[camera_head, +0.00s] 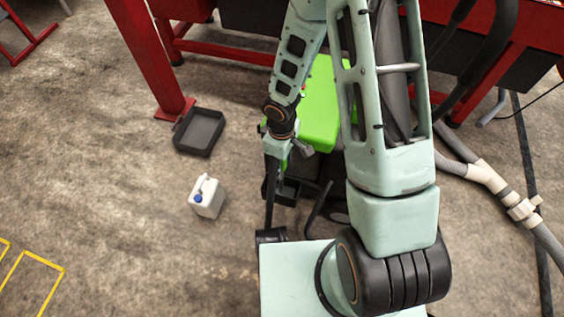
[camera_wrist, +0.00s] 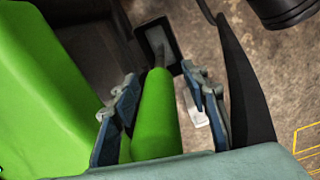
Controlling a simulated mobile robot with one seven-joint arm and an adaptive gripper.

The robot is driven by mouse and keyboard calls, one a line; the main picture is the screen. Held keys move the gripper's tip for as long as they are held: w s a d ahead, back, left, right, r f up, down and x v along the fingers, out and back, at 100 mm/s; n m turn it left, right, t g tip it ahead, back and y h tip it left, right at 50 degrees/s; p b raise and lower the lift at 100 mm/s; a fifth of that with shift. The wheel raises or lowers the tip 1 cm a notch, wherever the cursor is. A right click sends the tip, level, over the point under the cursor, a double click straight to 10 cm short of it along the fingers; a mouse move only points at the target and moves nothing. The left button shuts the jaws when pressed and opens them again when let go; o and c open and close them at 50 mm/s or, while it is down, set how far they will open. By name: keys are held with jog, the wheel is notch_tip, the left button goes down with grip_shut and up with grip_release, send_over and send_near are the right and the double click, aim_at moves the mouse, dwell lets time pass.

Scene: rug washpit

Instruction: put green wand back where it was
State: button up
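The green wand (camera_wrist: 158,115) runs between my gripper's two fingers in the wrist view, with its darker, thinner end pointing away. My gripper (camera_wrist: 162,95) is around it with fingers apart; a gap shows on the right side, and contact on the left is unclear. In the head view my gripper (camera_head: 289,146) is low beside a bright green machine (camera_head: 322,112). Only a small green piece of the wand (camera_head: 285,161) shows below the fingers there. The machine's green body (camera_wrist: 45,95) fills the left of the wrist view. My arm hides part of the machine.
A dark shallow tray (camera_head: 199,132) and a white jug with a blue cap (camera_head: 207,196) stand on the floor to the left. A red frame (camera_head: 150,55) stands behind. Grey pipes (camera_head: 485,175) lie right. Yellow floor marking (camera_head: 40,259) is lower left. Left floor is mostly clear.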

notch_tip(320, 180, up, 12)
jog(key=p, duration=0.6)
jog(key=shift+s+r, duration=0.1)
jog(key=shift+r, duration=0.05)
dwell(0.3)
